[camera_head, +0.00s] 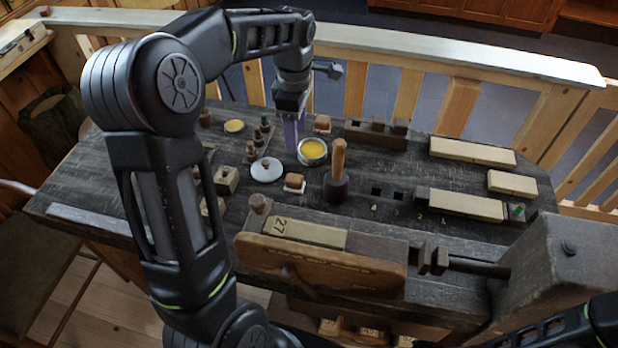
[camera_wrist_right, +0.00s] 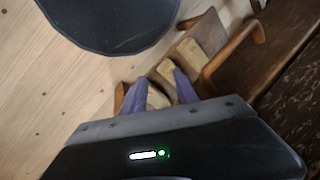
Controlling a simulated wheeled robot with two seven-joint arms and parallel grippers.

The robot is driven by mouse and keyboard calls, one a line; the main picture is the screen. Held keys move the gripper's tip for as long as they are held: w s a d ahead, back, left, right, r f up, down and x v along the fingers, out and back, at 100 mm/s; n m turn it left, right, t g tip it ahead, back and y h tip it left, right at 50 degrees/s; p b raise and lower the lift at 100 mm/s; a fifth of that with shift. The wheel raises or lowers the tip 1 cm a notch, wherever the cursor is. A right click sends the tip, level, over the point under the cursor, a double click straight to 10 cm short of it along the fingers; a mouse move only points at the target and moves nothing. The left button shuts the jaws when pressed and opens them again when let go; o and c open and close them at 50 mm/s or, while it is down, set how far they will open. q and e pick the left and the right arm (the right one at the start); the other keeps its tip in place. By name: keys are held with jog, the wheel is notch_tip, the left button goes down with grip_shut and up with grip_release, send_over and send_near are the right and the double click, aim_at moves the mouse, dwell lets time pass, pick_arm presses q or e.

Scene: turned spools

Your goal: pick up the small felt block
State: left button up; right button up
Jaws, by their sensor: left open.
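Two small brown-topped blocks on the dark workbench look like the felt block, and I cannot tell which it is. One (camera_head: 294,183), with a pale lower edge, lies left of the mallet. The other (camera_head: 322,124) lies farther back, behind the yellow-filled tin. My left gripper (camera_head: 291,145) points down above the bench, just left of the tin, between the two blocks and holding neither. Its purple fingers are seen nearly edge-on. My right gripper (camera_wrist_right: 158,88) shows in the right wrist view, its purple fingers apart above wooden pieces, away from both blocks.
A round tin with yellow contents (camera_head: 312,151) stands beside the left gripper. An upright mallet (camera_head: 338,175) and a pale lid (camera_head: 266,170) are near. A vise (camera_head: 320,265) fills the bench front. A wooden rail (camera_head: 450,60) runs behind.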

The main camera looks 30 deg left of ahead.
pick_arm(q)
jog(key=s+f+b, duration=0.2)
jog(key=b, duration=0.7)
send_over(294, 177)
notch_tip(294, 177, down, 7)
jog(key=shift+r, duration=0.1)
jog(key=shift+p, duration=0.3)
pick_arm(e)
notch_tip(294, 177, down, 8)
jog(key=shift+a, duration=0.45)
pick_arm(q)
jog(key=shift+f, duration=1.25)
pick_arm(e)
jog(key=shift+r, duration=0.1)
pick_arm(q)
jog(key=shift+f, duration=0.1)
notch_tip(294, 177, down, 5)
jog(key=shift+f+p, duration=0.1)
jog(key=shift+p, duration=0.6)
pick_arm(e)
jog(key=shift+r, duration=0.55)
pick_arm(q)
jog(key=shift+c, duration=0.5)
